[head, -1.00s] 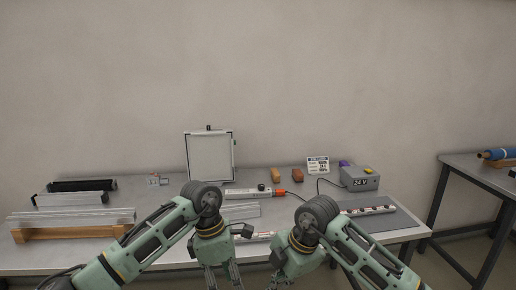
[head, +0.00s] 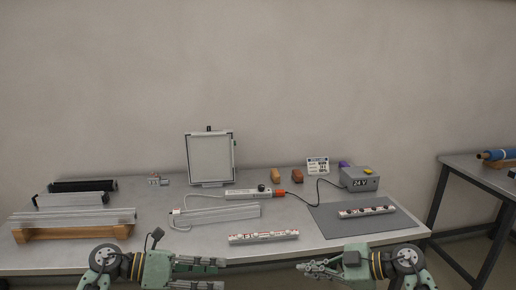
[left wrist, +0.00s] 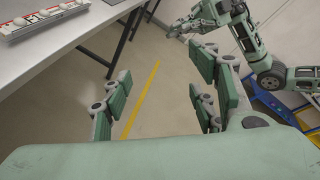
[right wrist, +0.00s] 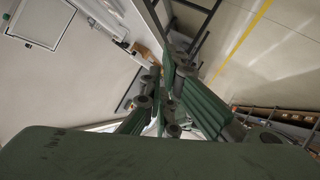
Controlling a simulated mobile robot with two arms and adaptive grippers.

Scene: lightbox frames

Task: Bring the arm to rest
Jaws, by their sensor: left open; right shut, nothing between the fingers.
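My left gripper (head: 222,274) is at the front edge of the table in the head view, pointing right. Its fingers are spread apart and empty; in the left wrist view the open fingers (left wrist: 158,92) have bare floor between them. My right gripper (head: 303,268) is also at the front edge, pointing left towards the left one, with a gap between the two. It is shut with nothing in it; its fingers come together in the right wrist view (right wrist: 165,88). Both arms are low, and neither gripper appears to touch anything on the table.
The grey table (head: 150,246) holds an LED bar (head: 264,237) near the front, another bar (head: 366,211) on a dark mat (head: 335,226), a square light frame (head: 210,158), a 24 V box (head: 360,179) and profiles on wooden rests (head: 72,233). A side table (head: 480,170) stands right.

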